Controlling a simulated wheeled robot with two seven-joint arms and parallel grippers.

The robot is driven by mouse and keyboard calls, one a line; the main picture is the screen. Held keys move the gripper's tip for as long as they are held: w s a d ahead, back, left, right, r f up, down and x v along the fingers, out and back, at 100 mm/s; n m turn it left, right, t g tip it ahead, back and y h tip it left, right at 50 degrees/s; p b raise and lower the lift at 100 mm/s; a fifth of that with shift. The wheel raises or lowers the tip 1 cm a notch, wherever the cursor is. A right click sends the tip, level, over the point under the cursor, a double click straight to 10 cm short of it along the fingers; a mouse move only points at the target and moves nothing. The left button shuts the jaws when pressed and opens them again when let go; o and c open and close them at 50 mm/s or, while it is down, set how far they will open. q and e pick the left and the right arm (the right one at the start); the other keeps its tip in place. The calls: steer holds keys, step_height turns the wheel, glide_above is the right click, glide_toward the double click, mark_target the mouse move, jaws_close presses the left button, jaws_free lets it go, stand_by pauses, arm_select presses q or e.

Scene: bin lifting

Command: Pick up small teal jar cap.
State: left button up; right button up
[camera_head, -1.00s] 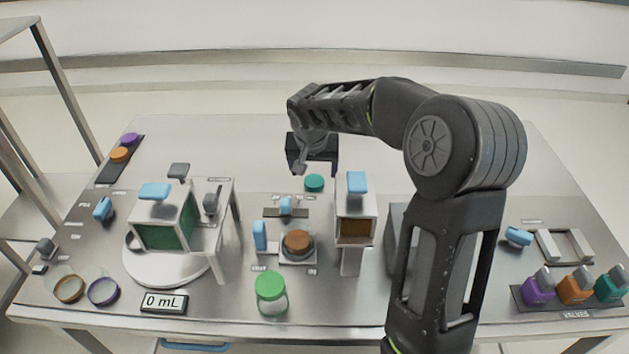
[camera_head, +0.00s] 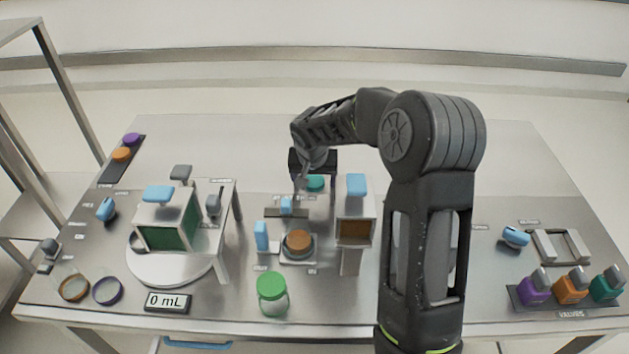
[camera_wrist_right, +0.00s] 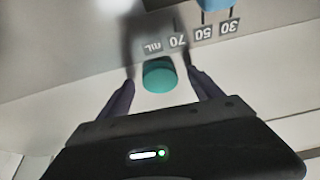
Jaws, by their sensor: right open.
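The small teal jar cap (camera_head: 315,183) lies on the metal table near its back middle, behind the blue-topped dispenser. In the right wrist view the teal cap (camera_wrist_right: 159,74) sits between the two fingers. My right gripper (camera_head: 315,181) is open over the cap, pointing down, with one finger on either side. In the right wrist view my right gripper (camera_wrist_right: 162,82) shows gaps between its fingers and the cap. The left gripper is not in view.
A dispenser with a blue top (camera_head: 356,186) stands just right and in front of the cap. A green-lidded jar (camera_head: 272,294) stands near the front edge. A small station with an orange-brown disc (camera_head: 298,243) lies in front. Open table lies behind left.

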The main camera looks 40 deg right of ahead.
mark_target(315, 183)
stand_by(0.4)
steer(key=c, duration=1.4)
step_height(315, 183, up, 10)
steer(key=b, duration=0.1)
stand_by(0.5)
